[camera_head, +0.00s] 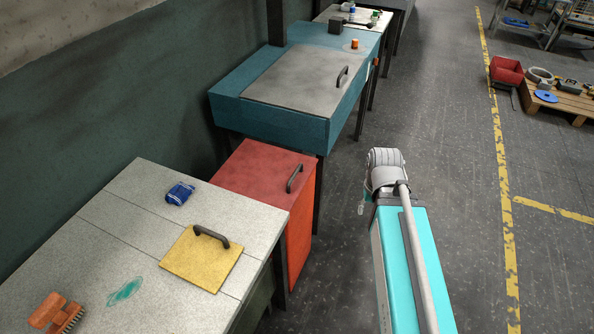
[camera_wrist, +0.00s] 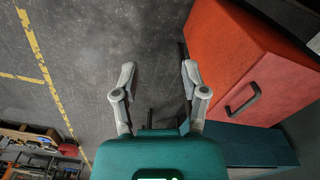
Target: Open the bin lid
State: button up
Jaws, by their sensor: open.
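The red bin (camera_head: 300,232) stands on the floor between the grey-topped table and the teal chest. Its red lid (camera_head: 250,170) lies flat and shut, with a dark bar handle (camera_head: 295,178) near its right edge. In the wrist view the bin (camera_wrist: 222,45) fills the upper right, with the lid (camera_wrist: 285,85) and handle (camera_wrist: 243,100) visible. My gripper (camera_wrist: 158,75) is open and empty, its fingers apart over bare floor, left of the bin and not touching it. In the head view my arm's end is right of the bin; the fingers are hidden.
The near table (camera_head: 100,265) holds a yellow plate (camera_head: 202,260) with a handle, a blue item (camera_head: 179,193) and a brush (camera_head: 58,312). The teal chest (camera_head: 265,117) has a grey lid (camera_head: 298,80) with its own handle. Floor right of the bin is clear. A pallet (camera_head: 560,100) stands far right.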

jog(key=w+a+m+y, duration=0.1)
jog(key=w+a, duration=0.4)
jog(key=w, duration=0.3)
jog(key=w+a+m, duration=0.1)
jog(key=w+a, duration=0.4)
jog(key=w, duration=0.2)
jog(key=r+m+y+p, duration=0.1)
jog(key=m, duration=0.1)
send_over(296, 172)
jog(key=d, duration=0.3)
jog(key=shift+s+a+r+t, duration=0.15)
jog(key=shift+s+a+t, duration=0.1)
jog(key=shift+s+t, duration=0.2)
jog(key=shift+f, duration=0.2)
jog(key=f+b, duration=0.4)
jog(key=a+f+b, duration=0.1)
jog(key=f+b, duration=0.3)
jog(key=b, duration=0.1)
jog(key=w+a+f+b, duration=0.1)
jog(key=f+b, duration=0.3)
jog(key=f, duration=0.1)
jog(key=shift+a+f+b, duration=0.1)
jog(key=shift+a+b, duration=0.1)
jog(key=shift+b, duration=0.1)
grip_shut()
